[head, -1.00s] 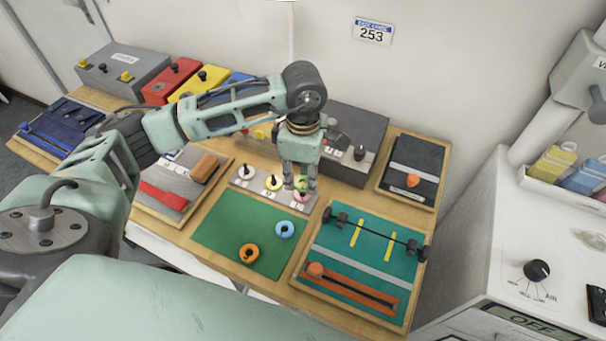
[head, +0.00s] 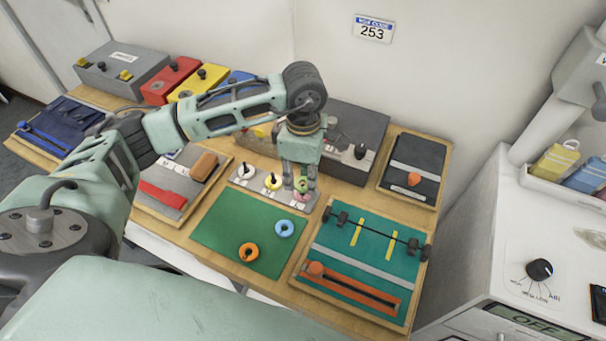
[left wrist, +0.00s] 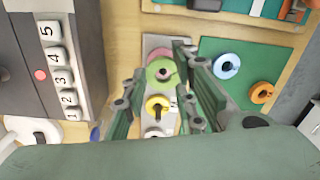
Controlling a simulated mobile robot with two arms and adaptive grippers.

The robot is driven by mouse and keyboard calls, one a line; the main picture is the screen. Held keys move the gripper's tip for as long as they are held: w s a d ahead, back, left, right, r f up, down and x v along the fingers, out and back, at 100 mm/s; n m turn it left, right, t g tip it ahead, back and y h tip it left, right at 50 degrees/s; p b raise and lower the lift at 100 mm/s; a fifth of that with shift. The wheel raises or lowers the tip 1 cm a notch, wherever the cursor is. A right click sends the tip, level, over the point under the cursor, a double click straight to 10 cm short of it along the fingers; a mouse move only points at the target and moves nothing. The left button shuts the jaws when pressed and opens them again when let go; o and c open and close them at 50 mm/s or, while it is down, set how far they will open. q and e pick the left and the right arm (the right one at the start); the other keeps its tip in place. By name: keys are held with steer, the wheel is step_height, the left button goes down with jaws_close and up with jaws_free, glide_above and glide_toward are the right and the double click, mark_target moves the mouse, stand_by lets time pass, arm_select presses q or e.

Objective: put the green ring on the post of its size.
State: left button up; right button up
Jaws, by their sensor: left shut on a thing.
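The green ring (head: 302,186) is between the fingertips of my left gripper (head: 301,186), which is shut on it. In the left wrist view the green ring (left wrist: 160,72) partly covers a pink ring (left wrist: 157,54). A dark post top shows near its middle; I cannot tell whether the ring is around that post. The pink ring (head: 301,198) shows just below it in the head view. On the same grey post board (head: 236,181) are a white ring (head: 247,171) and a yellow ring (head: 272,182), each at a post. My right gripper is not in view.
A blue ring (head: 284,229) and an orange ring (head: 249,252) lie on the green mat (head: 222,228) in front. A grey box (head: 349,135) stands close behind the gripper. A teal board (head: 375,263) with a bar and slider is at the right.

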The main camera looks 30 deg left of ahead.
arm_select(q)
steer(key=shift+f+b, duration=0.3)
stand_by(0.4)
steer(key=o, duration=0.8)
steer(key=shift+c, duration=0.2)
steer(key=o, duration=0.4)
steer(key=shift+r, duration=0.1)
